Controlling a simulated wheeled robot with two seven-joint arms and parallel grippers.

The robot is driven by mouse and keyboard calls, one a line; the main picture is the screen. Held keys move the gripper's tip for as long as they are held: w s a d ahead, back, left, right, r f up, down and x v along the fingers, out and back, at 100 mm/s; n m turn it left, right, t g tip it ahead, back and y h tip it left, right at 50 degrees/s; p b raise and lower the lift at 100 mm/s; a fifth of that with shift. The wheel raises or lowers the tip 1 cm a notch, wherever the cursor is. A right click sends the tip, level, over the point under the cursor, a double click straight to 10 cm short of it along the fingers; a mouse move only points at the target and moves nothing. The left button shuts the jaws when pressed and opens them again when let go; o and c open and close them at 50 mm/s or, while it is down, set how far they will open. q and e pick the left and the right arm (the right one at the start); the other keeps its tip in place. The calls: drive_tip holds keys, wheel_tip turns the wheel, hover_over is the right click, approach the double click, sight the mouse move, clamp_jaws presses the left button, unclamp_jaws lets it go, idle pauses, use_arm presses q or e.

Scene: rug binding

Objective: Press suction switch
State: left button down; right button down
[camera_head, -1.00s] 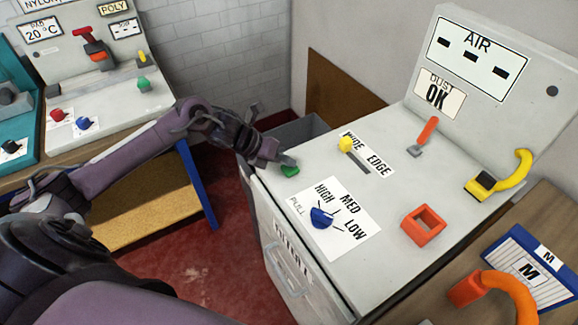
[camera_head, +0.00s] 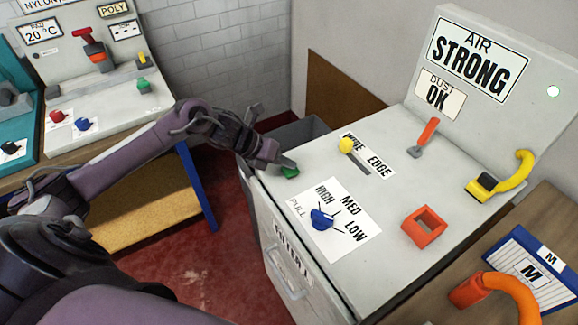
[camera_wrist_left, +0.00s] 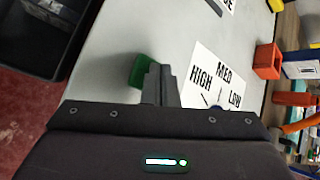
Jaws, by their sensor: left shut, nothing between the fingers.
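The suction switch looks like the green button (camera_head: 289,171) at the left edge of the grey machine top (camera_head: 385,215). My left gripper (camera_head: 277,160) is shut and empty, with its fingertips at the green button, apparently touching it. In the left wrist view the closed fingers (camera_wrist_left: 160,84) stand right beside the green button (camera_wrist_left: 137,71) and partly cover it. The AIR sign (camera_head: 473,58) on the back panel reads STRONG, and a round lamp (camera_head: 553,91) beside it glows pale. My right gripper is out of view.
A dark bin (camera_head: 297,132) stands behind.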

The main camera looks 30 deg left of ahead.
sight(285, 170)
use_arm(q)
drive_tip(key=shift+r, duration=0.75)
drive_tip(key=shift+p, duration=0.3)
wheel_tip(285, 170, up, 6)
drive_tip(key=p, duration=0.3)
